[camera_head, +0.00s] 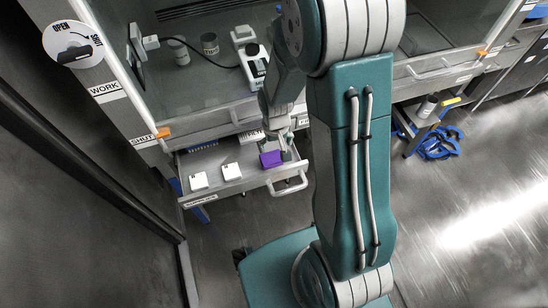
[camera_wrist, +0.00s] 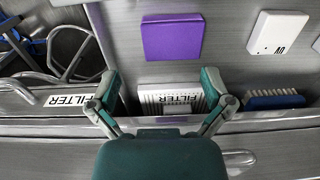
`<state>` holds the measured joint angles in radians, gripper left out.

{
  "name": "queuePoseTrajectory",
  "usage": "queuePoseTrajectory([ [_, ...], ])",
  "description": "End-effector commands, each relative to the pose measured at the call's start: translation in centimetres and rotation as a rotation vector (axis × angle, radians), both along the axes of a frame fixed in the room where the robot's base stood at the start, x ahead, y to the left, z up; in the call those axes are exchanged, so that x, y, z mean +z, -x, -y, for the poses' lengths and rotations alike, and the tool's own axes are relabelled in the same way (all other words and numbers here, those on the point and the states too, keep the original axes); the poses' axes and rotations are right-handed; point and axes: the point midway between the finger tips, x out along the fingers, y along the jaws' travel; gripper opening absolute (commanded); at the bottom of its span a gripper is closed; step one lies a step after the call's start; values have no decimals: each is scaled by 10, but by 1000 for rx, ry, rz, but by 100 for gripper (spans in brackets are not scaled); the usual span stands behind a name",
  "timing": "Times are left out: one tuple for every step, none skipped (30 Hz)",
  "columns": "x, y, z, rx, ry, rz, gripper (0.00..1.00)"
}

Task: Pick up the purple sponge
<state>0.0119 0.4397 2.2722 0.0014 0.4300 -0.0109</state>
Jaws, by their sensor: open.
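The purple sponge (camera_head: 271,159) lies flat in the open drawer (camera_head: 247,183), near its right end. In the wrist view the sponge (camera_wrist: 172,37) lies ahead of my fingertips, a little right of centre. My gripper (camera_wrist: 160,76) is open and empty, its two fingers spread wide and apart from the sponge. In the head view my gripper (camera_head: 279,142) is above and just behind the sponge, partly hidden by my arm.
White boxes (camera_head: 199,181) (camera_head: 231,171) lie left of the sponge; one (camera_wrist: 277,32) shows in the wrist view. The drawer handle (camera_head: 290,187) juts forward. A glass-fronted cabinet (camera_head: 215,60) stands above.

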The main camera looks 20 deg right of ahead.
Motion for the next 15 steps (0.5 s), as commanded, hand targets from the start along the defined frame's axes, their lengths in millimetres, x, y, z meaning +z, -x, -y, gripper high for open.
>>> queuePoseTrajectory([
  [-3,0,-2,3,1,-2,100],
  [-4,0,-3,3,2,-1,100],
  [-7,0,-4,3,3,-1,100],
  [-9,0,-4,3,4,-1,100],
  [-13,-1,-5,3,4,-2,100],
  [-18,-2,-5,3,4,-3,100],
  [-23,-3,-5,3,3,-4,100],
  [-27,-3,-5,3,2,-4,100],
  [-33,-5,-4,3,1,-4,100],
  [-37,-5,-4,3,1,-5,100],
  [-41,-5,-3,3,0,-3,100],
  [-46,-5,-2,3,-1,-4,100],
  [-49,-5,-2,2,-2,-3,100],
  [-51,-6,-1,2,-3,-1,100],
  [-54,-6,-1,1,-4,-1,100],
])
